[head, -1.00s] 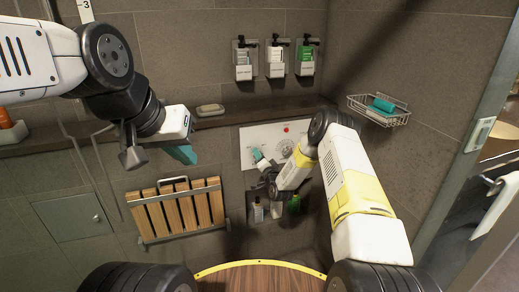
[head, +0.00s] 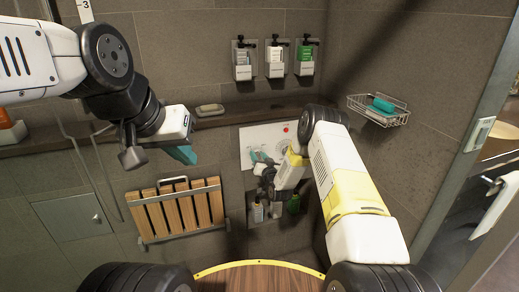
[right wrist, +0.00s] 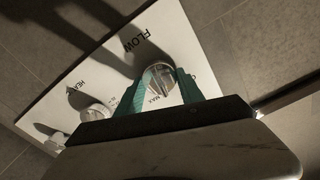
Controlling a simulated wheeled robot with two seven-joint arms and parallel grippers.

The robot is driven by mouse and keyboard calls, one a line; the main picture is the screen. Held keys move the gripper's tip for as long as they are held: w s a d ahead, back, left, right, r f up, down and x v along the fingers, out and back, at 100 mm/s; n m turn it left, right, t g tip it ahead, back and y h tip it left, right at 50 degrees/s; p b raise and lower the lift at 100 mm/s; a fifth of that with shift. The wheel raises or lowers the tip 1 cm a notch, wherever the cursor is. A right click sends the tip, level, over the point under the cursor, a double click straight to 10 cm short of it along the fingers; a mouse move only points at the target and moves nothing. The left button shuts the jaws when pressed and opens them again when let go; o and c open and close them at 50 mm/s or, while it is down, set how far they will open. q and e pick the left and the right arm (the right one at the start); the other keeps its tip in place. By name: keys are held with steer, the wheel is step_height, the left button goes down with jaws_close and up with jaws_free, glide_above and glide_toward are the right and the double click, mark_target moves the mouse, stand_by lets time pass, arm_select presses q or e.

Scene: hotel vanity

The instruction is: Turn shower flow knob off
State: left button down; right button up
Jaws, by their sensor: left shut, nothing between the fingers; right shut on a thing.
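The white shower panel (head: 255,134) is on the back wall, partly hidden by my right arm. In the head view the right gripper (head: 262,157) is at the panel's lower left, and the knob is hidden. My left gripper (head: 182,154) is shut and empty, in the air left of the panel.
A second knob marked HEAT (right wrist: 95,114) is beside the flow knob. A dark ledge (head: 215,121) runs above the panel. Below are a wooden slatted seat (head: 178,210) and a niche with bottles (head: 257,211). A wire soap basket (head: 378,112) is at right.

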steer(key=n, duration=0.5)
steer(key=shift+a+r+n, duration=0.25)
steer(key=shift+r+n, duration=0.05)
steer(key=shift+n, duration=0.1)
steer(key=n, duration=0.4)
steer(key=shift+d+n, duration=0.1)
steer(key=shift+n, duration=0.3)
steer(key=shift+w, duration=0.1)
steer(key=o, duration=1.4)
steer(key=shift+d, duration=0.1)
steer(key=shift+f, duration=0.15)
steer(key=shift+s, duration=0.25)
steer(key=v, duration=0.7)
steer(key=shift+s+d, duration=0.15)
steer(key=shift+s, duration=0.15)
